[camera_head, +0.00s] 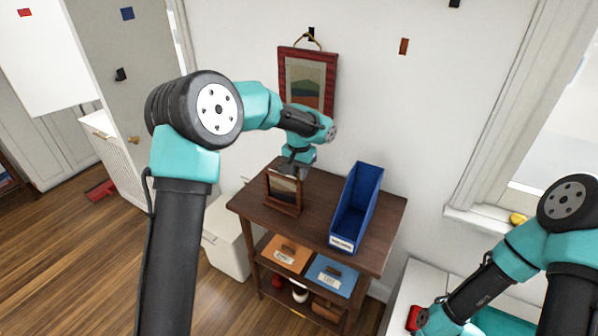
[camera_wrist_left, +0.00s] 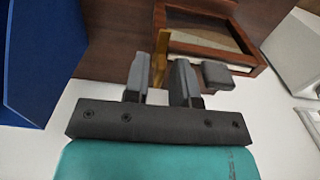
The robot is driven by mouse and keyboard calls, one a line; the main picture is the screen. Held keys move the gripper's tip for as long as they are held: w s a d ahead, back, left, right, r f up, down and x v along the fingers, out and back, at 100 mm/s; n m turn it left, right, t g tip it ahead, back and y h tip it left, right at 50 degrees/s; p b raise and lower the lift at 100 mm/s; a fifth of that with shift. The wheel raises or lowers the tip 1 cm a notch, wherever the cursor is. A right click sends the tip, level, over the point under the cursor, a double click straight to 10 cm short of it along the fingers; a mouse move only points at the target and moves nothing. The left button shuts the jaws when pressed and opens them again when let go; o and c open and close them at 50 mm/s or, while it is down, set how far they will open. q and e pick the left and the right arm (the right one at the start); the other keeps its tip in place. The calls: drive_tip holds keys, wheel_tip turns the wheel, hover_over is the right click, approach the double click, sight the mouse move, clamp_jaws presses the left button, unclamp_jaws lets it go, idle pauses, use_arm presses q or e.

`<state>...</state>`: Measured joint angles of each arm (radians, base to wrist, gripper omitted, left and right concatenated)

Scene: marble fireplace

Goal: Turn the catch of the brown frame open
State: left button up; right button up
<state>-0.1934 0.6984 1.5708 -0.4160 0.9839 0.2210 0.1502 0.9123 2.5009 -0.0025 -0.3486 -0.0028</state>
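The brown frame (camera_head: 283,192) stands on the dark wooden cabinet top, left of the blue bin; its picture side faces the head camera. In the left wrist view I see the wooden frame (camera_wrist_left: 185,46) from behind. Its brass catch (camera_wrist_left: 159,58) is a narrow upright strip at the frame's near edge. My left gripper (camera_head: 291,168) is behind the frame.
A tall blue bin (camera_head: 345,243) stands open-topped beside the frame on the cabinet (camera_head: 318,205). A red-framed picture (camera_head: 331,75) hangs on the wall behind.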

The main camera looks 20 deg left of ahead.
use_arm(q)
drive_tip(key=shift+o, duration=0.9)
drive_tip(key=shift+r, duration=0.15)
wheel_tip(320, 180, up, 17)
